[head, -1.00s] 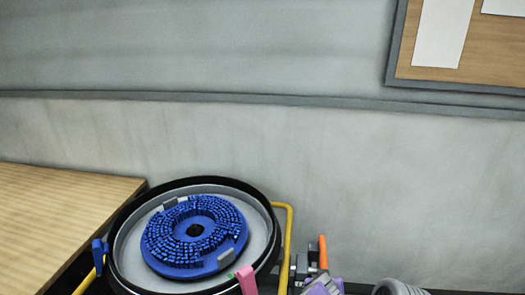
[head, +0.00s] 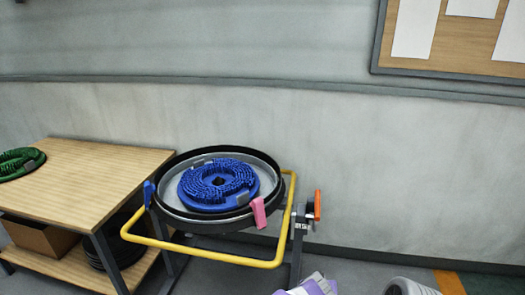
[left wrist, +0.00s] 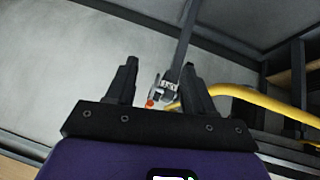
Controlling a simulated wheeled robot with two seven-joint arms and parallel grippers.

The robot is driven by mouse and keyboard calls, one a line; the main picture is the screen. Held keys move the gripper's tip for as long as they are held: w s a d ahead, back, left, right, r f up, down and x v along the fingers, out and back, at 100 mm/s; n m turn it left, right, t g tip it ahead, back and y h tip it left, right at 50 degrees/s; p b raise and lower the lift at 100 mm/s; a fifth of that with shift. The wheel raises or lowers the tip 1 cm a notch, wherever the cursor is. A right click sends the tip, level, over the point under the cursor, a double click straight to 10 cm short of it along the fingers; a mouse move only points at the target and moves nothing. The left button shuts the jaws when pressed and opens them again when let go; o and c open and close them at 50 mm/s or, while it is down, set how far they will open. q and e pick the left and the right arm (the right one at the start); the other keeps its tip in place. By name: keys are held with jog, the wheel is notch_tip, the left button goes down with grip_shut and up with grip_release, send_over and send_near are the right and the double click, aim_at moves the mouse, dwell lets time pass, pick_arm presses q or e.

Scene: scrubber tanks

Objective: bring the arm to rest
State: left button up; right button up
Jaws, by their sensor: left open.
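My left gripper (left wrist: 159,72) shows in the left wrist view with its two dark fingers apart and nothing between them. Beyond the fingers, a small grey fitting with an orange end (left wrist: 150,103) and a yellow tube (left wrist: 250,96) show, apart from the fingers as far as I can tell. In the head view a purple and grey part of my arm (head: 312,286) shows at the bottom edge. The left fingers are not clearly seen there. My right gripper is in neither view.
A round black-rimmed pan (head: 172,203) holding a blue brush disc (head: 246,195) sits on a stand with a yellow tube frame (head: 200,253). A pink clip (head: 258,212) and orange handle (head: 317,205) stick out. A wooden table (head: 85,180) with a green brush (head: 17,163) stands left.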

pick_arm(q)
jog(key=s+a+f+n+g+p, duration=0.1)
jog(key=s+a+f+g+p, duration=0.1)
jog(key=a+f, duration=0.55)
jog(key=s+a+f+n+g+p, duration=0.1)
jog(key=s+a+f+g, duration=0.15)
jog(key=a+f, duration=0.5)
jog(key=s+a+f+n+g+p, duration=0.1)
jog(key=s+a+p, duration=0.1)
jog(key=s+a, duration=0.4)
jog(key=s+a+f+n+h+p, duration=0.1)
jog(key=s+a, duration=0.4)
jog(key=s, duration=0.8)
jog(key=shift+a+g+p, duration=0.35)
jog(key=shift+p, duration=0.1)
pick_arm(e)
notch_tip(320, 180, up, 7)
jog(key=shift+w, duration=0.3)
